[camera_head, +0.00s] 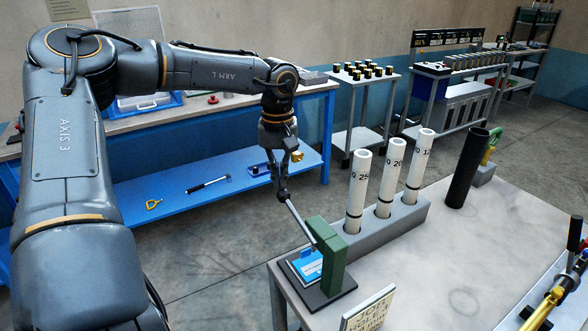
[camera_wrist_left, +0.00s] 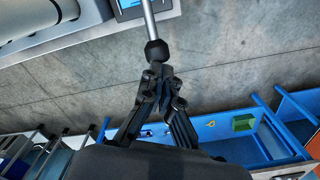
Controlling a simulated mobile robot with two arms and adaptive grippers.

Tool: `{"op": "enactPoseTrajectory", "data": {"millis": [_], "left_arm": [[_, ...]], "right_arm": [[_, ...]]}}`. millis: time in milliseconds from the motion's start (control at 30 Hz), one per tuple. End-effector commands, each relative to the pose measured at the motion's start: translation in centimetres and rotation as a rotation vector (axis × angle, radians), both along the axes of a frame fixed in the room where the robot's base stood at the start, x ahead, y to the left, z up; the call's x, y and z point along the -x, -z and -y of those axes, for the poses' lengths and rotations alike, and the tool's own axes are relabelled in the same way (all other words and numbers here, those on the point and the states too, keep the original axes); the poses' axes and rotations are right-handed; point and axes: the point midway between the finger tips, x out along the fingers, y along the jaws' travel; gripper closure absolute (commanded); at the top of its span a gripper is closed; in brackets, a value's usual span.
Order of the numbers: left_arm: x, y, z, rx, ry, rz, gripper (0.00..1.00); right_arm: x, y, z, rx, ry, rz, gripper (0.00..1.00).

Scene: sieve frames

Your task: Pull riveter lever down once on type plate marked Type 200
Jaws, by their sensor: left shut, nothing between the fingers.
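The riveter (camera_head: 332,262) is a green upright block on a dark base at the near left corner of the grey table. A blue type plate (camera_head: 306,266) lies under it; its marking is too small to read. The grey lever (camera_head: 300,222) slants up and left from the block. In the left wrist view the lever's rod (camera_wrist_left: 150,20) ends in a black knob (camera_wrist_left: 157,52). My left gripper (camera_head: 282,190) is at the lever's upper end, its fingertips (camera_wrist_left: 160,74) shut with nothing between them, right at the knob. Whether they touch it I cannot tell. My right gripper is out of view.
White numbered tubes (camera_head: 390,180) stand in a grey holder (camera_head: 405,217) behind the riveter, with a black tube (camera_head: 467,168) beyond. A sign (camera_head: 368,312) stands at the table's front. A blue workbench (camera_head: 225,178) is behind my left arm. The table's middle is clear.

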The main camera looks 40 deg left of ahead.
Motion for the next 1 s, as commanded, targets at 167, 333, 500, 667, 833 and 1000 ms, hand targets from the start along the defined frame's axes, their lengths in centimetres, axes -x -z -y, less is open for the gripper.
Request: {"op": "enactPoseTrajectory", "data": {"millis": [167, 333, 500, 667, 833, 1000], "left_arm": [[0.0, 0.1, 0.0, -0.001, 0.0, -0.001, 1.0], [0.0, -0.6, 0.1, -0.001, 0.0, -0.001, 1.0], [0.1, -2.3, 0.4, -0.001, 0.001, -0.001, 1.0], [0.2, -3.0, 0.6, 0.0, 0.001, -0.001, 1.0], [0.2, -2.9, 0.6, 0.0, 0.001, -0.001, 1.0], [0.3, -3.1, 1.0, -0.001, 0.002, -0.001, 1.0]], "right_arm": [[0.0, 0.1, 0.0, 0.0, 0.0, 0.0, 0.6], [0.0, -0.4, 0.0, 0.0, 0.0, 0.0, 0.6], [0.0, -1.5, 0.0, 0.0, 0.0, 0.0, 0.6], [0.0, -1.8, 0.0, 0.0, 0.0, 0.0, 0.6], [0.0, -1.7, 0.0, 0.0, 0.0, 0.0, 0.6], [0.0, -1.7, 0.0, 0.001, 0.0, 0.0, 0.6]]}}
